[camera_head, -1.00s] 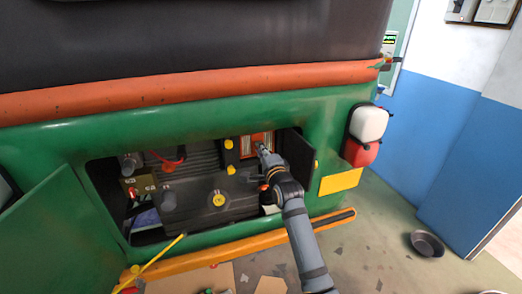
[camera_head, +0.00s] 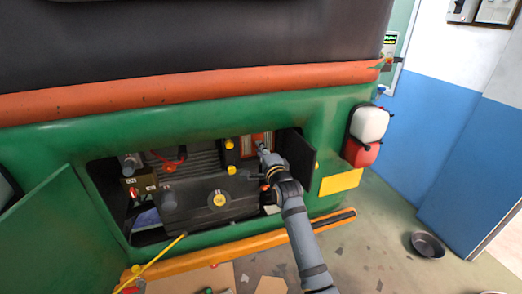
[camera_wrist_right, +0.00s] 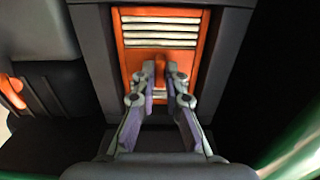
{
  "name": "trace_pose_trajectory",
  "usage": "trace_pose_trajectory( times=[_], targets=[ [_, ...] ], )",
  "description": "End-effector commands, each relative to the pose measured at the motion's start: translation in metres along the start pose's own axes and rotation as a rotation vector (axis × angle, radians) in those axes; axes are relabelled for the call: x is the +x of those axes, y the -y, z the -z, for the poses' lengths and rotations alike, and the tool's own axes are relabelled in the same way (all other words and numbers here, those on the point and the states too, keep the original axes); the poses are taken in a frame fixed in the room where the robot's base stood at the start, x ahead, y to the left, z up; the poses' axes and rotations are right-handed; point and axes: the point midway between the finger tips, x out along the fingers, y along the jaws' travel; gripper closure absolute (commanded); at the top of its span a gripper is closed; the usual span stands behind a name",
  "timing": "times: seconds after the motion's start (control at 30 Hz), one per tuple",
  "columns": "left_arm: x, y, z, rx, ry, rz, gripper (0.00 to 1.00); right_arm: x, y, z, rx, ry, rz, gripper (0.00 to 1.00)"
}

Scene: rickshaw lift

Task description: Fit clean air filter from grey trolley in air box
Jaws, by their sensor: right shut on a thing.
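The air filter (camera_wrist_right: 160,35) has an orange frame and pale pleats. It stands in a dark opening, the air box (camera_wrist_right: 93,60), with dark walls on both sides in the right wrist view. In the head view the filter (camera_head: 257,139) shows at the right of the engine bay. My right gripper (camera_wrist_right: 160,72) is shut on the orange tab in the middle of the filter; in the head view the gripper (camera_head: 262,150) reaches into the bay. How deep the filter sits I cannot tell. My left gripper is not in view.
The green rickshaw body (camera_head: 220,122) frames the bay. An open green door (camera_head: 62,235) is at left and a dark flap (camera_head: 299,155) is right of my arm. Yellow knobs (camera_head: 230,144) sit beside the filter. A bowl (camera_head: 427,244) lies on the floor.

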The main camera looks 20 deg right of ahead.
Motion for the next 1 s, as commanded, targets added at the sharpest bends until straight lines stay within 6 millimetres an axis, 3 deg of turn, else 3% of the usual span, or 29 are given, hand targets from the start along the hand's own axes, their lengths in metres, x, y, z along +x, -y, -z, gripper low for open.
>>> trace_pose_trajectory(
  times=[0.3, 0.33, 0.5, 1.0],
  targets=[
    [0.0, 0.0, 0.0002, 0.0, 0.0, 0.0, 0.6, 0.0008, 0.0006, 0.0001, 0.0, 0.0, 0.001, 1.0],
    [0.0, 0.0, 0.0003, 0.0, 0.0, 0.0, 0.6, 0.0008, 0.0006, 0.0001, 0.0, 0.0, 0.001, 0.85],
    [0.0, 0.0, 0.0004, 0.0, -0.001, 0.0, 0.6, 0.0008, 0.0004, 0.0001, 0.0, 0.0, 0.001, 0.63],
    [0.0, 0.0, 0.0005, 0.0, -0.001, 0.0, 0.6, 0.0008, -0.0001, 0.0, 0.0, 0.0, 0.0, 0.7]
  ],
)
